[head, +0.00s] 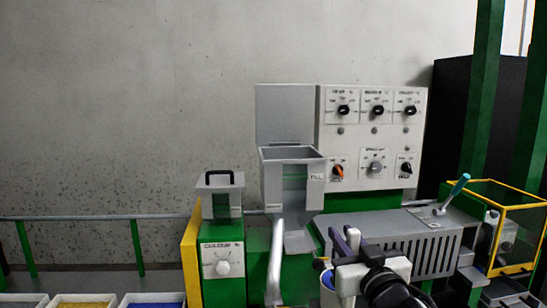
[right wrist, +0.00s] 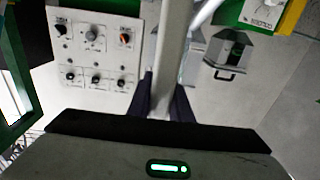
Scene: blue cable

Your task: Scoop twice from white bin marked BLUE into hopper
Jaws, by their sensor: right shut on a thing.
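My right gripper (head: 345,238) is in front of the machine, right of and below the hopper (head: 291,182). It is shut on a long grey bar (right wrist: 173,55), seen in the right wrist view, that looks like the scoop's handle; its far end is out of that view. Below the fingers in the head view is a small white round thing with blue at its top (head: 327,280), perhaps the scoop's cup. The hopper is marked FILL and its grey lid (head: 285,115) stands up. A white bin (head: 152,306) with blue contents is cut by the bottom edge; its marking is not visible. My left gripper does not show.
White bins with yellow contents (head: 85,304) and pale contents (head: 22,304) stand left of the blue one. A knob panel (head: 325,110) rises behind the hopper. A handled box (head: 220,198) stands left; a pale upright bar (head: 275,262) is in front. A yellow-framed cage (head: 510,225) is right.

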